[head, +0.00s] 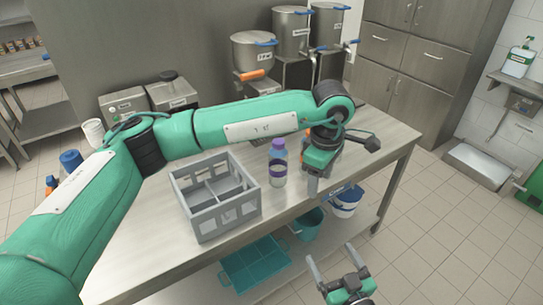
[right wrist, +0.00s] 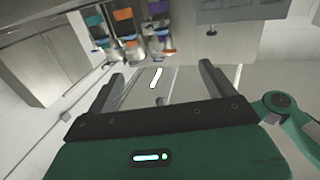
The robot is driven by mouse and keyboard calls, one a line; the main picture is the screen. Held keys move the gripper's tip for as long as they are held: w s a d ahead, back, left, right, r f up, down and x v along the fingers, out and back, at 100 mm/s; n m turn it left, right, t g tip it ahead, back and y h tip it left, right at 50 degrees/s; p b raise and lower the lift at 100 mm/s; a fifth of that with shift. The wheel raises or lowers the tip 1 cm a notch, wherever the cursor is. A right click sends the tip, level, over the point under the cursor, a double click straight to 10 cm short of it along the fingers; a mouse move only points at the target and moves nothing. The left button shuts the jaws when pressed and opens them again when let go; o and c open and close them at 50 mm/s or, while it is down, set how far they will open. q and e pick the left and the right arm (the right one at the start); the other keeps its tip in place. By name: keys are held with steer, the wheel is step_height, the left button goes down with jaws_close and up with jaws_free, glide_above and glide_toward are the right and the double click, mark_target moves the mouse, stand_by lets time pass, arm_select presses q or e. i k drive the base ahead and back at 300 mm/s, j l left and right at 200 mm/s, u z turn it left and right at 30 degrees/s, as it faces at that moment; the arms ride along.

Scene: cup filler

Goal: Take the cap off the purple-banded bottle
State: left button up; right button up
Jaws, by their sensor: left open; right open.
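The bottle (head: 278,170) stands upright on the steel table (head: 335,178), to the right of the grey crate. It is clear, with a dark purple band, and its lilac cap (head: 278,144) is on. My left gripper (head: 310,190) is open, pointing down just right of the bottle; there looks to be a small gap between them. My right gripper (head: 336,264) is open and empty, low in front of the table's front edge. Its two fingers also show wide apart in the right wrist view (right wrist: 163,80), with nothing held between them.
A grey divided crate (head: 225,221) stands left of the bottle. My left arm spans above the table. Steel pots (head: 253,54) with blue handles stand at the back. A teal bin (head: 255,266) and buckets (head: 345,202) sit on the lower shelf. The table's right end is clear.

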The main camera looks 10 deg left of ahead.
mark_target(277, 158)
steer(key=i+j, duration=0.7)
steer(key=i, duration=0.1)
